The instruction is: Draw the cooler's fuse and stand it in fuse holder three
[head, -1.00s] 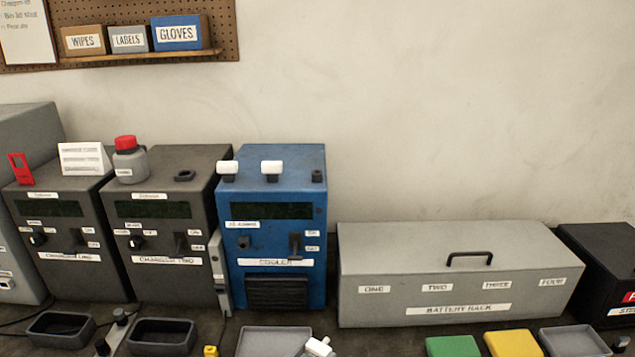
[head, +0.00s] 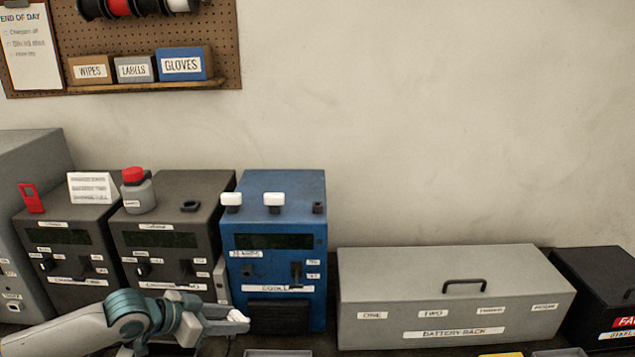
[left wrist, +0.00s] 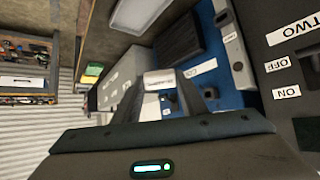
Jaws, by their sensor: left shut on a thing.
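My left gripper (head: 236,318) is in front of the cooler's lower left part, low over the bench. It is shut on a small white piece, which shows between the fingers in the left wrist view (left wrist: 160,83); I take it for a fuse. The blue cooler (head: 265,218) stands upright behind it. On its top are two white-capped pieces (head: 232,199) (head: 274,199) and a bare dark post (head: 318,207) at the right. The cooler also shows sideways in the left wrist view (left wrist: 205,85). I cannot make out fuse holder three. My right gripper is out of view.
Charger two (head: 160,232) and charger one (head: 65,240) stand left of the cooler. The grey battery rack (head: 455,285) is to its right, with a black case (head: 600,290) beyond. A red-capped bottle (head: 138,192) stands on charger two.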

